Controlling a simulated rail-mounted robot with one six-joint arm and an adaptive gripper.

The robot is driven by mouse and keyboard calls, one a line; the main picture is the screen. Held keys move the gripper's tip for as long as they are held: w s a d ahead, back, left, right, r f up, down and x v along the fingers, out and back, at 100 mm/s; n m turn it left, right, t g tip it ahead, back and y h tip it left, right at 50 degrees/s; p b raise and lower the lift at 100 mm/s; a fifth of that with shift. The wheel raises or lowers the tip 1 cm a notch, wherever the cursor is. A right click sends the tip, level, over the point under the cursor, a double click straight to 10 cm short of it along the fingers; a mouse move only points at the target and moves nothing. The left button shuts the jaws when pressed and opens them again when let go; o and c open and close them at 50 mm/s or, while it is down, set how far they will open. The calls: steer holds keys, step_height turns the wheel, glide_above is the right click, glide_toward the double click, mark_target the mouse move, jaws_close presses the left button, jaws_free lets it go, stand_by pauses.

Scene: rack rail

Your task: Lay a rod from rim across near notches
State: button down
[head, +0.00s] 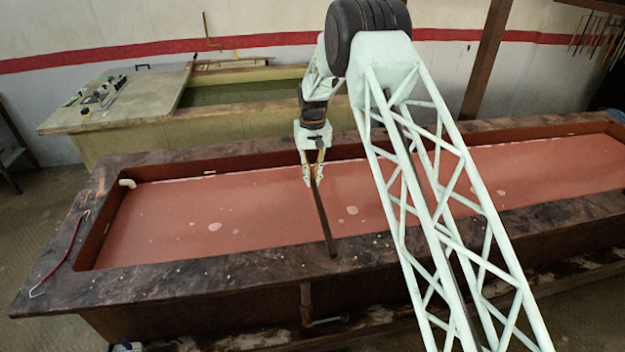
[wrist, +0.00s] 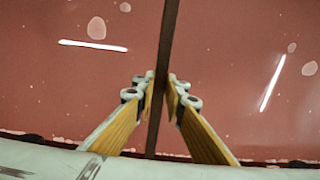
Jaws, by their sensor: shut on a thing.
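My gripper (head: 313,172) is shut on a dark, slim rod (head: 324,218) above the middle of a long trough of red liquid. In the head view the rod slants down from the gripper toward the near rim (head: 250,262), and its near end overlaps that rim; I cannot tell whether it touches. In the wrist view the rod (wrist: 165,55) runs between the two yellow-padded fingers (wrist: 160,92). I cannot make out the rod's far end or any clear notches in the rim.
The red liquid (head: 160,220) fills the trough, with a white pipe fitting (head: 127,183) at its left end. A red hooked tool (head: 62,252) lies on the left rim. A second tank (head: 120,128) with bottles on its lid stands behind.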

stand_by(0.3)
steer(key=c, duration=2.6)
jaws_free()
steer(key=shift+o, duration=0.2)
steer(key=shift+r+p, duration=1.35)
steer(key=shift+r, duration=2.65)
